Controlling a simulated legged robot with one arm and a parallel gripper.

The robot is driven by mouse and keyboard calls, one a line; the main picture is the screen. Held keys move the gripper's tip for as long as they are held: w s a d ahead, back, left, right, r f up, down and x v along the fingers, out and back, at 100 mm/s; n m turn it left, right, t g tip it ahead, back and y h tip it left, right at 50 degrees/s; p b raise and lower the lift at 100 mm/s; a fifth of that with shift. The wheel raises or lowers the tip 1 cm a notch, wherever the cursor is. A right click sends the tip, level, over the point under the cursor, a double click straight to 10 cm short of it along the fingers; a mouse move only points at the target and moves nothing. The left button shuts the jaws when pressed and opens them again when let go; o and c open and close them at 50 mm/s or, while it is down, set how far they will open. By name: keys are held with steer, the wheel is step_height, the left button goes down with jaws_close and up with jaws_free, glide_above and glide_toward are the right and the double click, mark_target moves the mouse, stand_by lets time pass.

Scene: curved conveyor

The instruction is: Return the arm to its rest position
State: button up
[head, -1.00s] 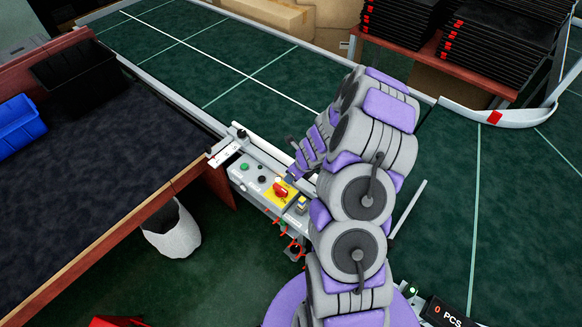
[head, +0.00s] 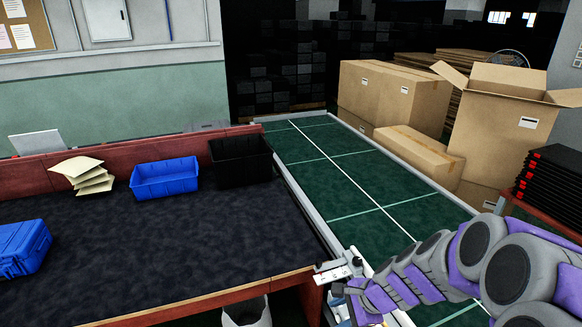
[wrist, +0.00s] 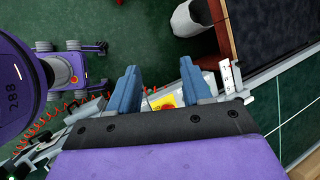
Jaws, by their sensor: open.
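My purple and grey arm (head: 440,265) reaches in from the lower right in the head view. Its far end is low, beside the control panel (head: 338,272) at the conveyor's near end. My gripper (wrist: 160,80) shows in the wrist view with its two blue fingers spread apart and nothing held between them. Below and behind the fingers is the panel's yellow plate with a red button (wrist: 167,106), partly hidden by the gripper body. I cannot tell from these views whether the fingers touch the panel.
The dark-topped table (head: 130,245) on the left bears blue bins (head: 165,180) and a black bin (head: 240,160). The green conveyor (head: 340,180) runs away behind the panel. Cardboard boxes (head: 390,95) stand beyond it. A white waste bin (head: 246,312) is under the table edge. Open floor (wrist: 130,25) shows in the wrist view.

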steer(key=s+d+r+n+g+h+b, duration=0.1)
steer(key=s+n, duration=0.6)
steer(key=s, duration=0.7)
steer(key=s+d+r+n+g+h+b, duration=0.1)
steer(key=s+r+n+g+h+b, duration=0.2)
steer(key=s+n, duration=0.5)
steer(key=s+r+h, duration=0.1)
steer(key=s, duration=0.5)
steer(key=shift+r+n+g, duration=0.25)
steer(key=shift+n+g, duration=0.05)
